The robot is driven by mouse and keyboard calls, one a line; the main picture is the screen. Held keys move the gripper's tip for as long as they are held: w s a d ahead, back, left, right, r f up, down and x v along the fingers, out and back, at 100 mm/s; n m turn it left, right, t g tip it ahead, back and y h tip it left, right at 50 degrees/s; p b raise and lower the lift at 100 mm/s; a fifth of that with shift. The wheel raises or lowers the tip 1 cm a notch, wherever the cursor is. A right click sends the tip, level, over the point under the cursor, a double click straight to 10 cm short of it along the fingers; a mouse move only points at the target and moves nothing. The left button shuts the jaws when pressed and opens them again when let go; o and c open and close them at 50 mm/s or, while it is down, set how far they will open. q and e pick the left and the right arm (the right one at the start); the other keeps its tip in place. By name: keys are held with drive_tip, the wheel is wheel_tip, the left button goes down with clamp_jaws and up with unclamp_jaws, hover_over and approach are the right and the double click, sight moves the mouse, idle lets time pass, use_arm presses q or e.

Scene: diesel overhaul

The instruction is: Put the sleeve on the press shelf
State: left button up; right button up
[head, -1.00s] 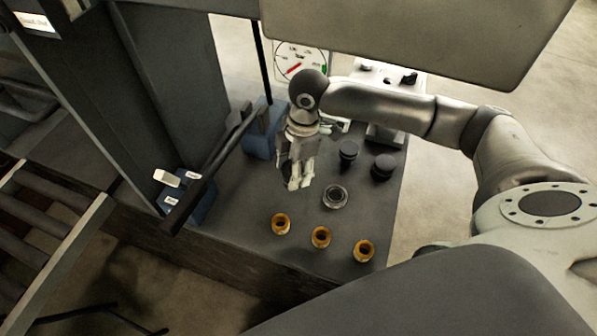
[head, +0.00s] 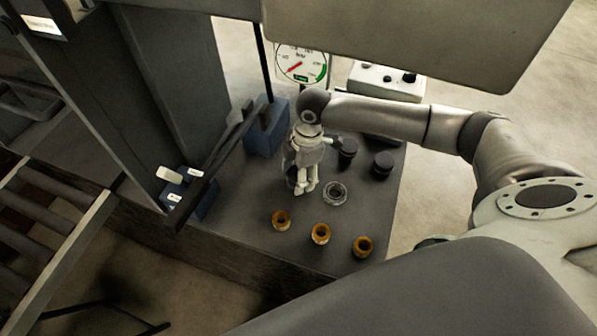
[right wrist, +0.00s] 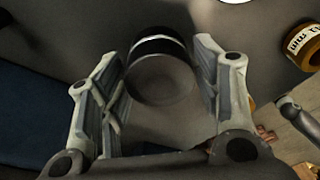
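My right gripper (head: 305,187) points down over the dark grey bench, left of a silver ring (head: 335,193). In the right wrist view its two fingers are spread on either side of a dark round piece with a bright rim line (right wrist: 160,78). It looks like the sleeve, but I cannot be sure. Small gaps show between it and the fingers. In the head view the gripper mostly hides this piece. I cannot tell which surface is the press shelf. My left gripper is not in view.
Three brass rings (head: 320,233) stand along the front of the bench (head: 240,215). Two black knobbed pieces (head: 382,164) stand to the right. Blue blocks (head: 265,135) with a dark bar (head: 215,165) lie to the left. A dial gauge (head: 301,65) stands behind.

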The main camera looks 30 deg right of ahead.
drive_tip(key=shift+o, duration=0.6)
wheel_tip(320, 180, up, 12)
drive_tip(key=d+b, duration=0.1)
drive_tip(key=shift+d+b, duration=0.3)
drive_tip(key=shift+d, duration=0.1)
drive_tip(key=shift+s, duration=0.1)
